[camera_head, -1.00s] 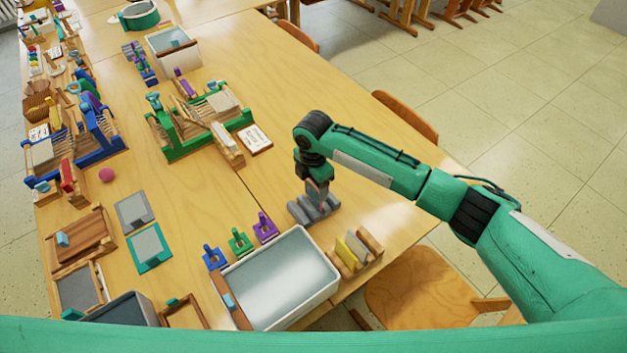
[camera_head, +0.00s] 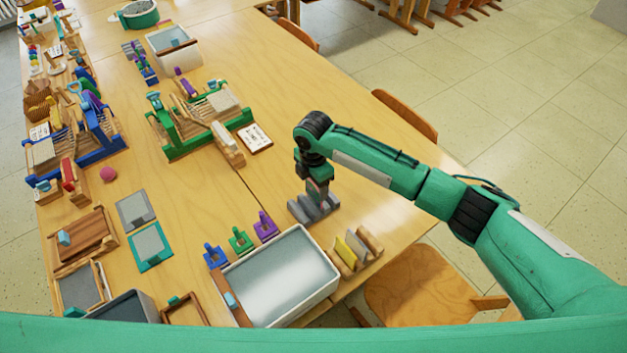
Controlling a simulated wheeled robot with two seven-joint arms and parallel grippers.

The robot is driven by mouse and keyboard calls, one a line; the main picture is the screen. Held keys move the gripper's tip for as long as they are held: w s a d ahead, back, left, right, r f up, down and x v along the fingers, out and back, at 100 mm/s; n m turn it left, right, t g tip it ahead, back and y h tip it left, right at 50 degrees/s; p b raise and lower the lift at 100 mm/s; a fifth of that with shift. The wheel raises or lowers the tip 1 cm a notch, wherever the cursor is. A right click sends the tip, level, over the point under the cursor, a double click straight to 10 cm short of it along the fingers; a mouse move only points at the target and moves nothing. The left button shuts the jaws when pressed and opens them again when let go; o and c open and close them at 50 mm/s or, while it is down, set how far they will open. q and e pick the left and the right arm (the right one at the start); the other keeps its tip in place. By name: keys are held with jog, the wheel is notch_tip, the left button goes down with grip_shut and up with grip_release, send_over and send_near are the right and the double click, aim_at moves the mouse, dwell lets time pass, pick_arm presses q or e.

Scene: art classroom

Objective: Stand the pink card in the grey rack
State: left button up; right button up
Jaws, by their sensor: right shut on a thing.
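The grey rack (camera_head: 299,212) lies on the light wood table, to the right of the table seam. My right gripper (camera_head: 318,199) points down over the rack's middle and is shut. A small pinkish patch, which I take for the pink card (camera_head: 315,186), shows between its fingers. The gripper hides most of the card. The card's lower edge is hidden, so I cannot tell whether it sits in a slot. My left gripper is not in view.
A white-walled tray of water (camera_head: 285,275) stands in front of the rack. A wooden rack with yellow and grey cards (camera_head: 352,249) is to the right. Purple, green and blue handled blocks (camera_head: 239,241) stand left. Bare table lies behind the rack.

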aim_at(313, 189)
jog(key=shift+f, duration=0.25)
dwell(0.4)
jog(key=shift+f+b, duration=0.35)
jog(key=shift+f, duration=0.25)
jog(key=shift+p, duration=0.35)
dwell(0.4)
jog(key=shift+f, duration=0.75)
dwell(0.5)
dwell(0.3)
jog(key=o, duration=0.9)
jog(key=shift+r, duration=0.1)
